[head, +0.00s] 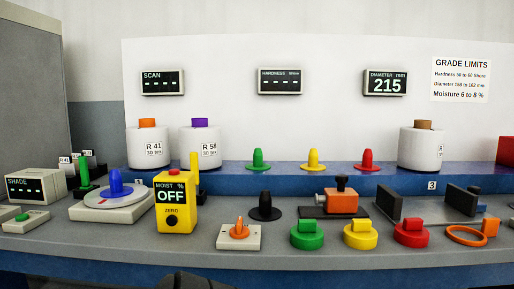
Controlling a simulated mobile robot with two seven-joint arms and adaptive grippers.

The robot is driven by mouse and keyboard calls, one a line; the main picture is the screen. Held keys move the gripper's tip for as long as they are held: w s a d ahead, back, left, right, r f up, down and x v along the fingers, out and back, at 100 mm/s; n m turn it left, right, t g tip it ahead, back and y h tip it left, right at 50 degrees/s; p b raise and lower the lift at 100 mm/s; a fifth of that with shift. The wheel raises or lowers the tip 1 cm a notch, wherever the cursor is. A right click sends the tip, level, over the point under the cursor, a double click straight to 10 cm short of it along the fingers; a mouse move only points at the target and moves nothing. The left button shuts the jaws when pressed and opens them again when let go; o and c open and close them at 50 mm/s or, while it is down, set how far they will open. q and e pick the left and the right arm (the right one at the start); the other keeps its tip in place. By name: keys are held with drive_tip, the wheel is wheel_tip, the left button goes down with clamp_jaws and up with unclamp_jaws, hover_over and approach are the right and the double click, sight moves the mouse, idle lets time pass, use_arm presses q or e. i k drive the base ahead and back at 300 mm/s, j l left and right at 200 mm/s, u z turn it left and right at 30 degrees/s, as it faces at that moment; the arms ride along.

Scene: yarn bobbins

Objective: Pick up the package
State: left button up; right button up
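Three white yarn packages stand upright on the raised blue shelf in the head view. One with an orange tube top (148,148) is at the left, with a tag reading R 41. One with a purple tube top (199,147) stands beside it, with a tag reading R 58. One with a brown tube top (421,149) stands alone at the right, near the diameter display (385,83), which reads 215 mm. I cannot tell which one the task means.
Green, yellow and red pegs (313,160) stand on the shelf between the packages.

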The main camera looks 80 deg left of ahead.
sight(202, 138)
drive_tip(key=u, duration=2.9)
